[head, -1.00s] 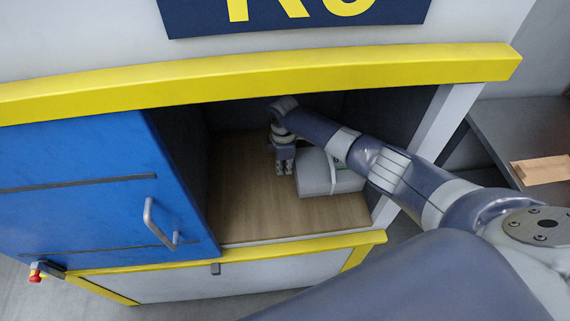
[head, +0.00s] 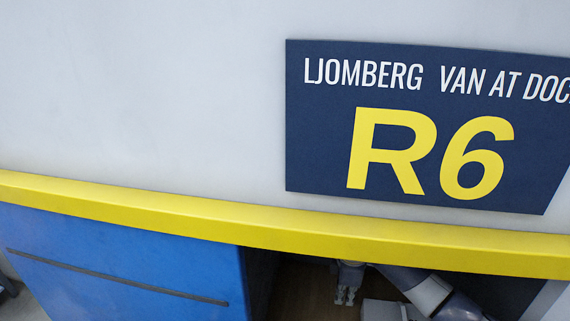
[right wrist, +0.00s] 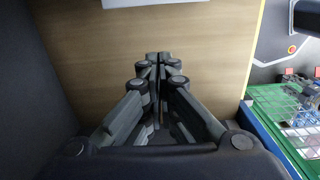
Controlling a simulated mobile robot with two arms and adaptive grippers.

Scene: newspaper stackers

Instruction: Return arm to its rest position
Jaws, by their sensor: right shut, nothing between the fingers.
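My right gripper (head: 345,296) shows at the bottom of the head view, inside the open compartment below the yellow beam. In the right wrist view its fingers (right wrist: 158,58) are closed together with nothing between them, in front of the wooden compartment floor (right wrist: 220,55). My right arm reaches in from the lower right of the head view. A grey-white bundle (head: 380,309) lies just right of the gripper, cut off by the frame's bottom edge. A pale edge at the top of the right wrist view may be part of it. My left gripper is not in view.
The yellow beam (head: 250,228) runs above the compartment opening. A blue door (head: 120,270) is on its left. A dark R6 sign (head: 425,130) hangs on the white wall above. In the right wrist view, a green-edged grid surface (right wrist: 290,120) lies outside at the right.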

